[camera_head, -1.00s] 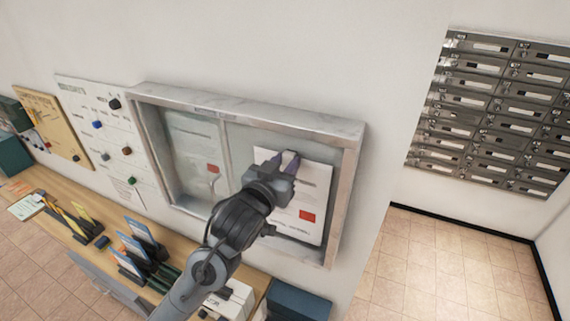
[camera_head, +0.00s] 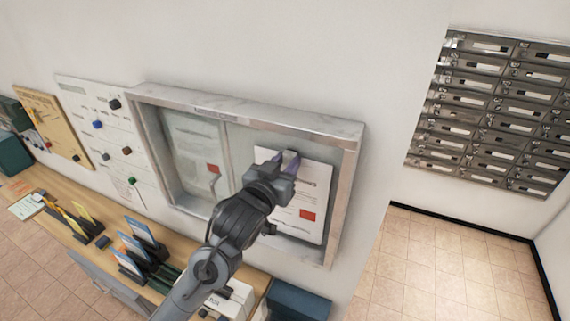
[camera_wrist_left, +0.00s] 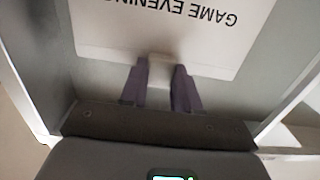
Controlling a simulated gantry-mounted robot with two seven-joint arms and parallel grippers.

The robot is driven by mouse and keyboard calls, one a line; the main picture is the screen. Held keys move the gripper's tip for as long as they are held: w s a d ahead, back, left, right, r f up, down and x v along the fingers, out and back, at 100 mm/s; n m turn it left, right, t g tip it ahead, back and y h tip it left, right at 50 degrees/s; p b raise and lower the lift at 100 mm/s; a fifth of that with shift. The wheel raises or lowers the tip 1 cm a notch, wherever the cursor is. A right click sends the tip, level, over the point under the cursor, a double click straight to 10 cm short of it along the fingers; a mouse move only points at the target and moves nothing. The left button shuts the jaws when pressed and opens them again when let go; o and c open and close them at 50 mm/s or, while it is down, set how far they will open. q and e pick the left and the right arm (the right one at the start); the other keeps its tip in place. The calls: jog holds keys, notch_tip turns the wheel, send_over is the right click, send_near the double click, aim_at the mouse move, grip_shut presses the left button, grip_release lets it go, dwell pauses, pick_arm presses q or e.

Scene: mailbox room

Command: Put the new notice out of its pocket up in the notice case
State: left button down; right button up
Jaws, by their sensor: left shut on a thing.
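The notice case (camera_head: 345,190) is a shallow grey framed box on the wall. The new notice (camera_head: 318,185), a white sheet with a red square, is upright in its right half. In the left wrist view the notice (camera_wrist_left: 190,40) reads "GAME EVENING", upside down. My left gripper (camera_head: 284,162) is at its top edge. Its purple fingers (camera_wrist_left: 160,80) are shut on a small pale block at that edge, seemingly part of the notice. I cannot tell whether the sheet touches the back panel. My forearm hides its lower left. My right gripper is not in view.
Another sheet with a red square (camera_head: 197,155) is in the case's left half, beyond a thin divider (camera_head: 228,150). A white board with magnets (camera_head: 95,120) hangs left. The wooden counter below (camera_head: 70,250) holds leaflet racks (camera_head: 140,250). Metal mailboxes (camera_head: 495,110) are right.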

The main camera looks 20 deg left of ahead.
pick_arm(q)
jog(key=shift+w+r, duration=0.1)
jog(key=shift+w, duration=0.45)
dwell(0.4)
jog(key=c, duration=0.7)
grip_release()
jog(key=shift+c, duration=0.2)
